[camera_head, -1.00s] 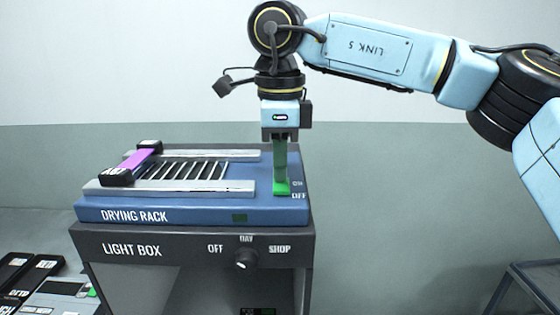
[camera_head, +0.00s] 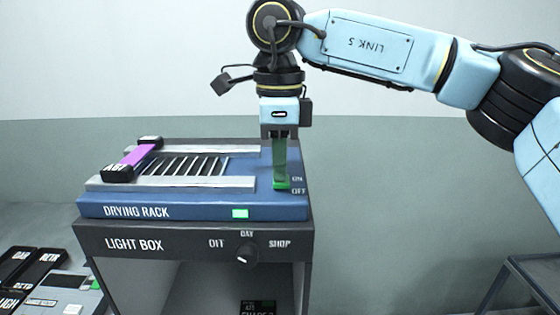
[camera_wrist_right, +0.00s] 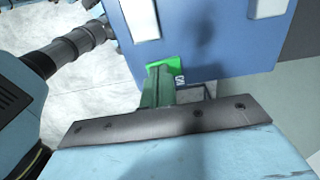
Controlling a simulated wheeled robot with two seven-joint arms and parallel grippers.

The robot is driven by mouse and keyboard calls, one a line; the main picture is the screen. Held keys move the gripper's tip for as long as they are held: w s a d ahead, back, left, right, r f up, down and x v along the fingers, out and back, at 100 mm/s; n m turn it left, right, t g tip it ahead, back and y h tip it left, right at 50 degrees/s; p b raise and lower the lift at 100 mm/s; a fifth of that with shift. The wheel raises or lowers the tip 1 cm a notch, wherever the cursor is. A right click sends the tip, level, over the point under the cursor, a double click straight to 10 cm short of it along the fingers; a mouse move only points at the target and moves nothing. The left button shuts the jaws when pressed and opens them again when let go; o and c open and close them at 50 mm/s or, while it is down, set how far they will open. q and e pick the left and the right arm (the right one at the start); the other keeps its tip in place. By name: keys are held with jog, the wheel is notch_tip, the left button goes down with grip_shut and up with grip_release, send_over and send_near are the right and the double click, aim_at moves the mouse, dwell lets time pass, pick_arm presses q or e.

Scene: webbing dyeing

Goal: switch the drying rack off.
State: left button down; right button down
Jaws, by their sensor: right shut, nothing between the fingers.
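The blue drying rack (camera_head: 190,207) sits on top of the light box. Its small front indicator (camera_head: 240,213) is lit pale green. A green switch (camera_head: 284,186) is at the rack's right end, beside the ON and OFF labels (camera_head: 298,186). My right gripper (camera_head: 281,182) points straight down with its fingertips at the switch and hides part of it; it is shut and holds nothing. In the right wrist view the switch (camera_wrist_right: 166,62) shows bright green just beyond the fingers (camera_wrist_right: 152,92); I cannot tell whether they touch. My left gripper is not in view.
A purple webbing strip with black ends (camera_head: 138,157) lies across the rack's left part. The light box (camera_head: 140,243) below has a knob (camera_head: 246,254). Dark labelled packs (camera_head: 38,268) lie at lower left. A dark-framed stand (camera_head: 530,275) is at lower right.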

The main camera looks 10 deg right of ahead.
jog(key=shift+r, duration=0.15)
jog(key=r+p, duration=0.3)
jog(key=r, duration=0.1)
jog(key=shift+w+d+p, duration=0.1)
jog(key=shift+w+p, duration=0.15)
jog(key=shift+p, duration=0.15)
notch_tip(320, 180, up, 10)
jog(key=w, duration=0.1)
jog(key=shift+w+d+f, duration=0.2)
jog(key=shift+w, duration=0.1)
jog(key=shift+f, duration=0.1)
